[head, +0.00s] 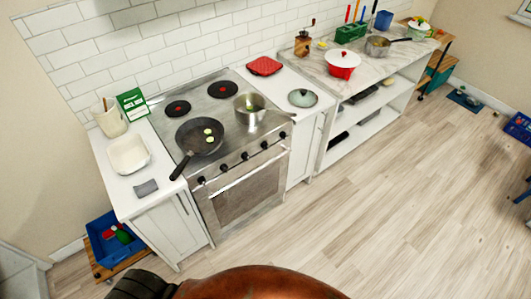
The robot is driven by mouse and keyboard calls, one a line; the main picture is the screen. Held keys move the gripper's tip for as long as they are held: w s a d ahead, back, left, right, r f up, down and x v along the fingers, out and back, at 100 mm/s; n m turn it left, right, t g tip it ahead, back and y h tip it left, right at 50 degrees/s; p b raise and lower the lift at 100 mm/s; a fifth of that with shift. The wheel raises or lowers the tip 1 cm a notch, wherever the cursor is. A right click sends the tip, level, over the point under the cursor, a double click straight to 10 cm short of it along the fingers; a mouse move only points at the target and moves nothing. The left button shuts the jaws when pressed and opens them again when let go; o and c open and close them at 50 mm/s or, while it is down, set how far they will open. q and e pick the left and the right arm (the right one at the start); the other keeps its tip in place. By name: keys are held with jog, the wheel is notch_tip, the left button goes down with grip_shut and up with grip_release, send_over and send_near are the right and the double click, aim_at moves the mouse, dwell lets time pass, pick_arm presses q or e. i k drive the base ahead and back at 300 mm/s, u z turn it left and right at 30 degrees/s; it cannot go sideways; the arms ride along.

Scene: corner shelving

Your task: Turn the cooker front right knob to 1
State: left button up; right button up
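The cooker (205,105) stands between two white cabinets, with a steel front and a row of several small black knobs along its upper front edge. The rightmost knob (283,134) is near the cooker's right front corner; another knob (264,145) is just left of it. The knobs are too small to read their settings or markings. A steel pot (250,112) with something green inside sits at the front right. Neither of my grippers shows.
The oven door handle (248,171) runs below the knobs. The frying pan's handle (180,166) projects over the front left edge. A glass lid (302,98) lies on the right counter. A blue crate (112,238) is at lower left. The floor (400,210) before the cooker is clear.

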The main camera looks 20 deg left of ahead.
aim_at(264, 144)
jog(key=u, duration=0.65)
jog(key=i, duration=0.85)
jog(key=u, duration=0.2)
